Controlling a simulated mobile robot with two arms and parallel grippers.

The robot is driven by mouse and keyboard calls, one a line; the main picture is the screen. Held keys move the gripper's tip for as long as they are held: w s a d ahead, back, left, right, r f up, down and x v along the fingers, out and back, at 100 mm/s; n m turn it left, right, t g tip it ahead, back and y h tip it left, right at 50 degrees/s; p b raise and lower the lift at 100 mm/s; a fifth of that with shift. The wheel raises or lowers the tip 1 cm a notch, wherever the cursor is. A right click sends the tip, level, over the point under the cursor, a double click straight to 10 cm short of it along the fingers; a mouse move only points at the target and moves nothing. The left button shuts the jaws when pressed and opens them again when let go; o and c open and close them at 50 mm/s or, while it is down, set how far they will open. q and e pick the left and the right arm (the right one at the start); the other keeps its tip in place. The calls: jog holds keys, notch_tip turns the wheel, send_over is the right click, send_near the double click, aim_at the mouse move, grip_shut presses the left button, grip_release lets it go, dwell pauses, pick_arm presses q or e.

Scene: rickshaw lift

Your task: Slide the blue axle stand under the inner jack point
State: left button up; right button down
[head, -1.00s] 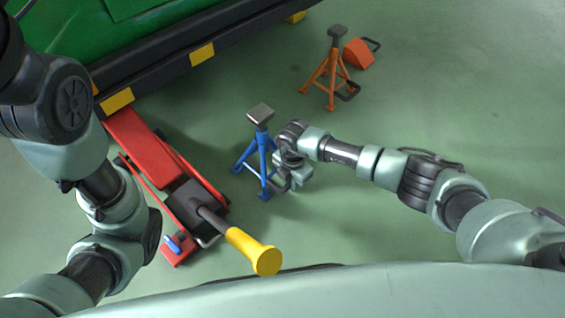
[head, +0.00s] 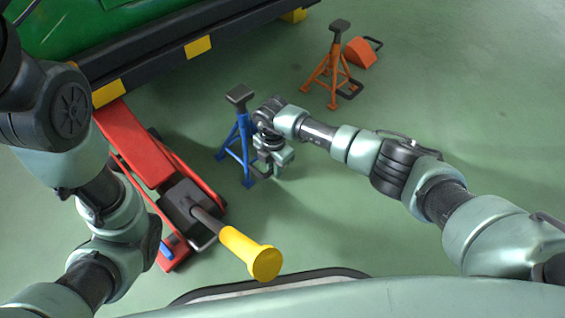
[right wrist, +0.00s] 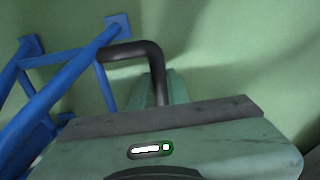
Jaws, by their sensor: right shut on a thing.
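The blue axle stand (head: 240,140) stands upright on the floor, its grey top pad (head: 240,94) apart from the vehicle's dark sill (head: 160,66). Its blue legs show in the right wrist view (right wrist: 60,95). My right gripper (head: 266,172) is low at the stand's right side, shut on its dark bent handle (right wrist: 135,52); the fingertips are mostly hidden. Yellow blocks mark the sill, one in the middle (head: 198,48) and one at the left (head: 108,93); I cannot tell which is the inner jack point. My left gripper is out of view.
A red floor jack (head: 140,150) with a yellow-ended handle (head: 250,254) reaches under the green vehicle (head: 130,30), left of the blue stand. An orange stand (head: 335,65) and orange wedge (head: 360,52) are at the back right. Floor between stand and sill is clear.

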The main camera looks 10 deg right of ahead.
jog(key=shift+w+a+b, duration=0.85)
jog(key=shift+w+b, duration=0.25)
jog(key=shift+b, duration=0.2)
jog(key=shift+w+a+b, duration=0.85)
jog(key=shift+w+b, duration=0.25)
jog(key=shift+b, duration=0.2)
jog(key=shift+w+a+r, duration=0.2)
jog(key=shift+w+a, duration=0.7)
jog(key=shift+w, duration=0.25)
jog(key=c, duration=1.3)
grip_release()
jog(key=shift+o, duration=0.3)
jog(key=shift+f, duration=0.1)
jog(key=shift+s+d, duration=0.1)
